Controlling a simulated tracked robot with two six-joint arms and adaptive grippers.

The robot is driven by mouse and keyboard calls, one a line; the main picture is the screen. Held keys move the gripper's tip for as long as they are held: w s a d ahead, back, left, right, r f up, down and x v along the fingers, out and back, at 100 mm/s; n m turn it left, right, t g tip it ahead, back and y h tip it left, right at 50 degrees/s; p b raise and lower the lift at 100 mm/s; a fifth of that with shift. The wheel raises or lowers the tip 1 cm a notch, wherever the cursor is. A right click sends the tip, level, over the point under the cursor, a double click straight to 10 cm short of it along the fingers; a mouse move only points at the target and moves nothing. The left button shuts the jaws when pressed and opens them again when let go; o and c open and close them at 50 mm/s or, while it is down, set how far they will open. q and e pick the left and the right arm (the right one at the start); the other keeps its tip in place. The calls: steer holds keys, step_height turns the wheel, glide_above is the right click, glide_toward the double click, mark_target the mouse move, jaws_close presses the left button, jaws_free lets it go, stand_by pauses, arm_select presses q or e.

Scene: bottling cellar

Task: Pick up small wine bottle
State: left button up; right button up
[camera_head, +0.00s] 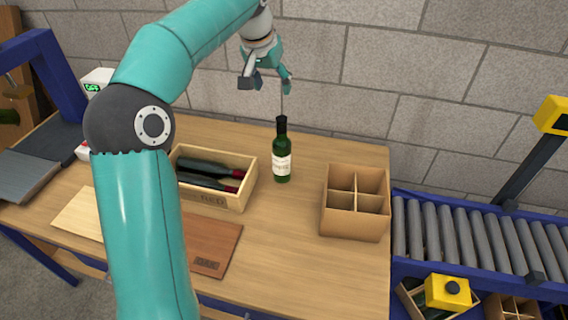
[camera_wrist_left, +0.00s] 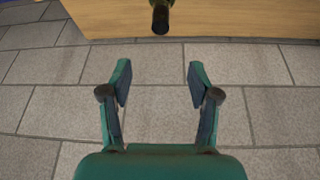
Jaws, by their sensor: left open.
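The small wine bottle (camera_head: 281,155) stands upright on the wooden table, green with a dark cap and a pale label. In the left wrist view its dark neck and cap (camera_wrist_left: 161,17) show at the top edge, beyond the fingertips. My left gripper (camera_head: 268,84) is open and empty, above the bottle and near the back wall in the head view. In the left wrist view the left gripper's two fingers (camera_wrist_left: 158,84) are spread apart with only grey blocks between them. My right gripper is not in view.
A wooden crate (camera_head: 213,196) with lying bottles is left of the bottle. A divided cardboard box (camera_head: 352,221) stands right, its visible cells empty. Wooden boards (camera_head: 205,252) lie at the front. A roller conveyor (camera_head: 470,238) is right of the table. The table around the bottle is clear.

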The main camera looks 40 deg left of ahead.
mark_target(279, 119)
arm_select(q)
steer(key=x, duration=0.9)
steer(key=s+b+x, duration=0.1)
steer(key=x, duration=0.3)
steer(key=shift+f, duration=0.4)
steer(key=shift+w+p+x, duration=0.2)
steer(key=shift+p+x, duration=0.45)
steer(key=shift+x, duration=2.1)
steer(key=shift+d+r, duration=0.15)
jaws_close()
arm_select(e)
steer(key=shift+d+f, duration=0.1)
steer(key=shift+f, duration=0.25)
arm_select(q)
steer(key=shift+r, duration=0.1)
